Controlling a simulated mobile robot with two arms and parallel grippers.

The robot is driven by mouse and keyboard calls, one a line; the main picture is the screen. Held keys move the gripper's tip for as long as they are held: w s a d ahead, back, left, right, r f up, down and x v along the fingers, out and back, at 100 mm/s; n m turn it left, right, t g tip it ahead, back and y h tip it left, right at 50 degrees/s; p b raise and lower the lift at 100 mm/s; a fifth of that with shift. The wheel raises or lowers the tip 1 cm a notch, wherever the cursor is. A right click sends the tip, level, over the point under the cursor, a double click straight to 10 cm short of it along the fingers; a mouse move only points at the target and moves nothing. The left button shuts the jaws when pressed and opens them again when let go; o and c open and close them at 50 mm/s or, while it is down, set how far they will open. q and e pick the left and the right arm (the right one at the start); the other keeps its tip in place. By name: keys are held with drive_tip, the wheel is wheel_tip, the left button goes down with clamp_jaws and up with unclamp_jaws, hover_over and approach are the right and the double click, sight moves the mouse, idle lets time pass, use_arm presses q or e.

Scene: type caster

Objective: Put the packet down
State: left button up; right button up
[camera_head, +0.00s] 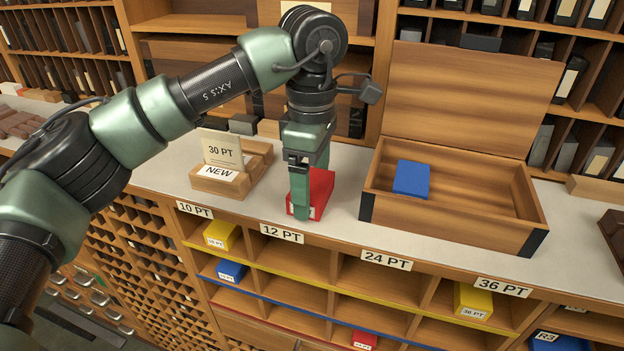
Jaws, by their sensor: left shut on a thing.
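A red packet (319,192) with a white label on its front is at the front part of the pale counter, above the 12 PT label. My left gripper (302,205) points down and is shut on the red packet, one finger covering part of its front. I cannot tell whether the packet's underside touches the counter. My right gripper is not in view.
An open wooden box (460,215) with a blue packet (411,178) inside stands to the right. A wooden holder (232,180) with cards reading 30 PT and NEW is to the left. Labelled shelf compartments below hold a yellow packet (222,234) and others. Counter (345,190) is clear between gripper and box.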

sight(312, 184)
use_arm(q)
drive_tip(key=o, duration=2)
drive_tip(key=shift+s, duration=0.1)
drive_tip(key=shift+r, duration=0.35)
wheel_tip(312, 184, up, 12)
drive_tip(key=b, duration=0.1)
drive_tip(key=shift+f, duration=0.25)
